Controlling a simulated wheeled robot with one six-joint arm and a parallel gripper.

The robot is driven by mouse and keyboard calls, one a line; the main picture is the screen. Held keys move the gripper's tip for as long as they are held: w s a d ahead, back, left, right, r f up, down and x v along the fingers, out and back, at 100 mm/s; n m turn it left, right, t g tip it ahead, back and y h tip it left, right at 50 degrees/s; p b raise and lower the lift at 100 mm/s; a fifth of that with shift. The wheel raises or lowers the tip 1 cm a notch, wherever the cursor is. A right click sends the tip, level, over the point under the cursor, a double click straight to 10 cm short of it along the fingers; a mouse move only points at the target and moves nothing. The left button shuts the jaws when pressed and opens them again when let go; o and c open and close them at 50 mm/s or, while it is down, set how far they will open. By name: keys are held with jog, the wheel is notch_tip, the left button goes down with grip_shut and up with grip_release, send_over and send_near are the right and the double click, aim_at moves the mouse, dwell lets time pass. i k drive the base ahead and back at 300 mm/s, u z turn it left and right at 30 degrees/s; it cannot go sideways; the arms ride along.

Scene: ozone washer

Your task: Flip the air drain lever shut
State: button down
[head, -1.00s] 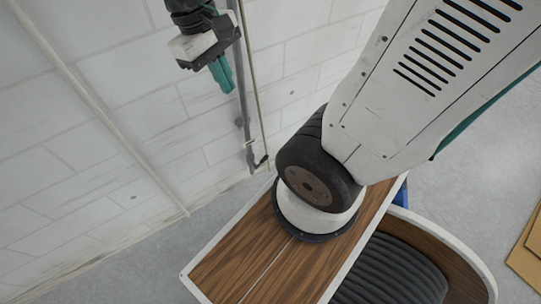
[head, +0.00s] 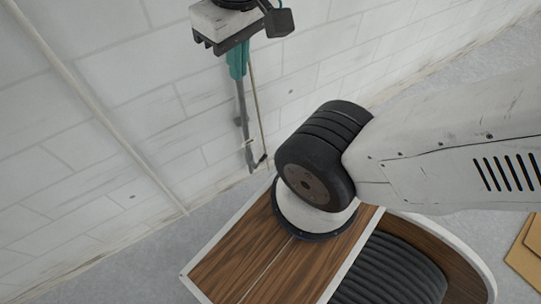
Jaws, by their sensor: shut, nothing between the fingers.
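My gripper (head: 237,70) shows at the top of the head view, below its white and black wrist. Its teal fingers point down and are shut with nothing between them. It hangs in front of the upper part of a thin dark grey pipe (head: 243,110) on the wall and overlaps it in the picture. I cannot tell whether they touch. The pipe has small fittings low down, with a dark end piece (head: 262,159) near the floor. I cannot make out for sure which piece is the air drain lever.
The pale block wall (head: 330,75) runs behind the pipe. A thin tan line (head: 258,110) hangs beside it, and a long pale pipe (head: 100,115) slants down the wall at the left. Flat cardboard (head: 525,255) lies at the right. The grey floor (head: 130,265) at lower left is clear.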

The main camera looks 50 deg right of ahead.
aim_at(255, 166)
jog(key=k, duration=1.25)
jog(key=z, duration=0.55)
jog(key=i, duration=1.2)
